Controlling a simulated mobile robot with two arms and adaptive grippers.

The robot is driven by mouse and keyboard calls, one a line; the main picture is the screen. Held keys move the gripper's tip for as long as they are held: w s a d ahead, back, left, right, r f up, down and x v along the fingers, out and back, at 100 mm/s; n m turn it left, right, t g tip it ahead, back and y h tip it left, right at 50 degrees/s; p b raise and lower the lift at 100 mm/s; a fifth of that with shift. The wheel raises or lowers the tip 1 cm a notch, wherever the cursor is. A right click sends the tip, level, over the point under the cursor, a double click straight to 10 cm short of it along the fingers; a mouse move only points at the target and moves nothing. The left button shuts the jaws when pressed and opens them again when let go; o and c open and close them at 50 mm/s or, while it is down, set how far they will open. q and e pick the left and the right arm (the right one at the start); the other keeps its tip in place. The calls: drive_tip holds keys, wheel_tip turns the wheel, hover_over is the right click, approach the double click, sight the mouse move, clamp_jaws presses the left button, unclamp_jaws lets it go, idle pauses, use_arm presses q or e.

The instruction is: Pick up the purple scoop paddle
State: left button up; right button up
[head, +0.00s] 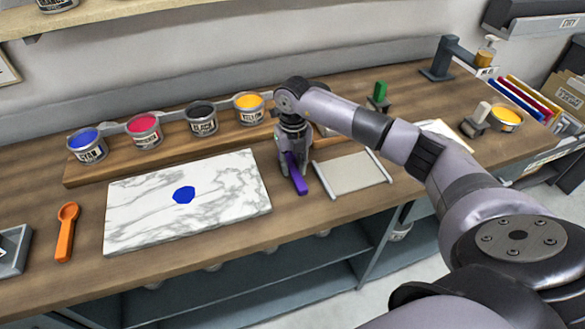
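The purple scoop paddle (298,181) is on or just above the wooden counter, between the marble slab and a small framed screen. Its near end points toward the front edge. My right gripper (292,163) is directly over it, pointing down, with its fingers around the paddle's far part. The gripper hides that end, and I cannot tell whether the fingers are pressed on it. My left gripper is not in view.
The marble slab (235,205) with a blue ink blob (184,195) lies to the left. An orange scoop (66,232) is farther left. Several ink cans, including a yellow one (249,108), stand on a wooden riser behind. The framed screen (352,174) is close on the right.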

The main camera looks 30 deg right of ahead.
clamp_jaws()
idle(0.3)
drive_tip(key=shift+r, duration=0.2)
wheel_tip(320, 180, up, 12)
drive_tip(key=r+b, duration=0.1)
drive_tip(key=b, duration=0.2)
wheel_tip(320, 180, up, 5)
hover_over(293, 167)
drive_tip(key=shift+s+r, duration=0.1)
drive_tip(key=shift+r, duration=0.75)
drive_tip(key=shift+c, duration=0.7)
unclamp_jaws()
clamp_jaws()
